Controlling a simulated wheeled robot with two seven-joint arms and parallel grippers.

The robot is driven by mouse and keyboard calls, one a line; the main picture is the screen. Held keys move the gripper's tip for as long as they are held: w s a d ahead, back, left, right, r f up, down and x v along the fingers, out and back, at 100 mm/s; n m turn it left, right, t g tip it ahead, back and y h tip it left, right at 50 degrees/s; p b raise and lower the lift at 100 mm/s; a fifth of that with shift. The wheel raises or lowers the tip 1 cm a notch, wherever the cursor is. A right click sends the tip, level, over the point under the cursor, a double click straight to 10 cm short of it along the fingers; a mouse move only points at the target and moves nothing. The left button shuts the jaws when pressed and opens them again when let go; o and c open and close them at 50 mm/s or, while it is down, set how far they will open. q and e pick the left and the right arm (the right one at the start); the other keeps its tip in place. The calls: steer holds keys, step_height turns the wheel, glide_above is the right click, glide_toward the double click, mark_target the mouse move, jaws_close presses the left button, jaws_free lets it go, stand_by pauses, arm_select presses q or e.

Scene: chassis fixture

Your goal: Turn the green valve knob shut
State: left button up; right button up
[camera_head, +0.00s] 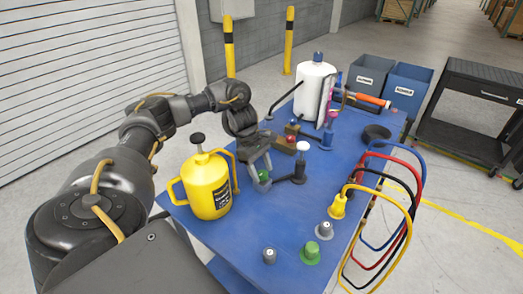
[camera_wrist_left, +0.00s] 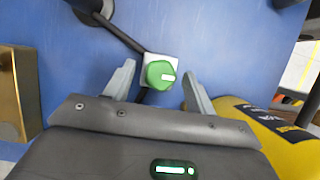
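The green valve knob (camera_wrist_left: 160,75) sits on a small pale square base on the blue table, with a dark pipe running from it. Its white mark points right in the wrist view. In the head view the knob (camera_head: 264,176) is partly hidden by my left gripper (camera_head: 257,170). My left gripper (camera_wrist_left: 158,73) is open, with one grey finger on each side of the knob. Gaps show between knob and fingers; how far down the fingertips reach is unclear. My right gripper is not in view.
A yellow jug (camera_head: 208,186) stands close beside my left gripper. A red knob (camera_head: 290,139) on a brass block and a white-topped post (camera_head: 303,146) are just beyond. Coloured hoses (camera_head: 402,225) loop over the right edge. The table's front left (camera_head: 240,235) is clear.

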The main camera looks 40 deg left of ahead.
arm_select(q)
steer(key=p+v, duration=0.2)
steer(key=v, duration=0.8)
steer(key=shift+r, duration=0.4)
steer(key=shift+a, duration=0.1)
